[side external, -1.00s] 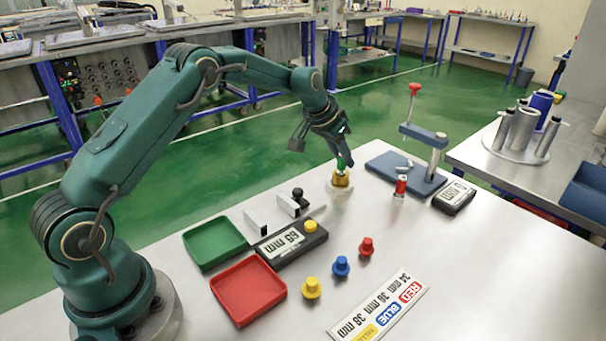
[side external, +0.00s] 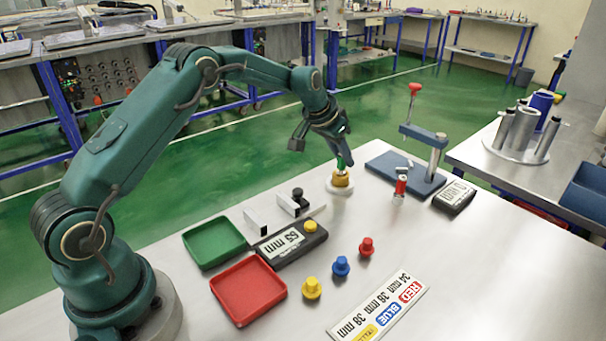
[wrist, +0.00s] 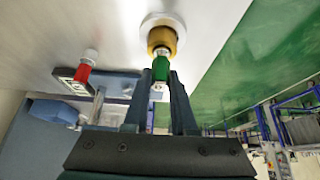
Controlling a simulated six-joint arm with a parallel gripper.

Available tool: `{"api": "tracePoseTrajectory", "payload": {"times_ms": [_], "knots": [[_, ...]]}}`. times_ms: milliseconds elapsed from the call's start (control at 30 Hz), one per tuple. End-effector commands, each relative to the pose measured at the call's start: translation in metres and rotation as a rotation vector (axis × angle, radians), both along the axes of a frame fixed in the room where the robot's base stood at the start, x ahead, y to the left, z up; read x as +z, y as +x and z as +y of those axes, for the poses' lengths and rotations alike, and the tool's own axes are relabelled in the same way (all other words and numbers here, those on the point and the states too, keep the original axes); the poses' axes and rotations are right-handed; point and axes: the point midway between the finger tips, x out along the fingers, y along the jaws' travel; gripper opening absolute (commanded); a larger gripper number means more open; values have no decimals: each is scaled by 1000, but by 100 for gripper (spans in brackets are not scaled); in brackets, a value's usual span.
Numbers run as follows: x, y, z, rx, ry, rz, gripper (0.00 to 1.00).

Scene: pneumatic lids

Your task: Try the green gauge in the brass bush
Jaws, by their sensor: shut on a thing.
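My gripper (wrist: 163,80) is shut on the green gauge (wrist: 160,68), whose green body shows between the fingers. The brass bush (wrist: 163,38) stands on a round white base (side external: 340,189) at the far edge of the table. The bush also shows in the side view (side external: 341,180), right under the gauge (side external: 341,162). In the wrist view a short silver part of the gauge meets the mouth of the bush. How deep the gauge sits in the bush is hidden.
A red gauge-like piece (side external: 400,186) stands by a blue press stand (side external: 386,166) and a small display (side external: 454,197) at right. Green (side external: 215,258) and red (side external: 283,284) trays, a larger display (side external: 263,249) and coloured knobs (side external: 341,266) are nearer.

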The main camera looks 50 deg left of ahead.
Motion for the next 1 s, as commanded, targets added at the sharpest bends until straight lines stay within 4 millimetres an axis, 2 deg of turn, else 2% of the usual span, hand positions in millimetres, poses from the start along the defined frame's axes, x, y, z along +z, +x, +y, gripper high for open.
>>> {"api": "tracePoseTrajectory", "payload": {"times_ms": [1000], "knots": [[20,0,0,0,0,-2,0]]}}
